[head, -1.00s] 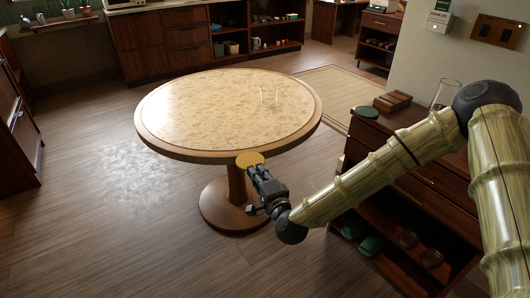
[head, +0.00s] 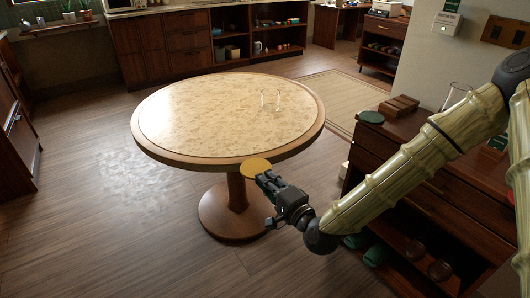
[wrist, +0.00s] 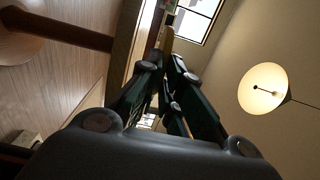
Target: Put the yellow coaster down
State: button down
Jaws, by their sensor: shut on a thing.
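The yellow coaster (head: 256,167) is a flat round disc in the head view. My gripper (head: 265,178) is shut on its near edge and holds it out in front of the round table's near rim. In the wrist view my gripper (wrist: 168,64) shows its fingers closed together, with a thin yellowish edge of the coaster (wrist: 167,40) at their tips. The round table (head: 190,120) has a pale patterned top with a wooden rim. I cannot tell the exact gap between the coaster and the table edge.

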jog(key=w+d+f, duration=0.1)
jog(key=w+f, duration=0.1)
jog(key=w, duration=0.5)
jog(key=w+d+f, duration=0.1)
jog(key=w+f, duration=0.1)
jog(key=w, duration=0.5)
jog(key=shift+f, duration=0.4)
jog(key=shift+d, duration=0.15)
jog(key=shift+f, duration=0.15)
jog(key=c, duration=1.6)
grip_release()
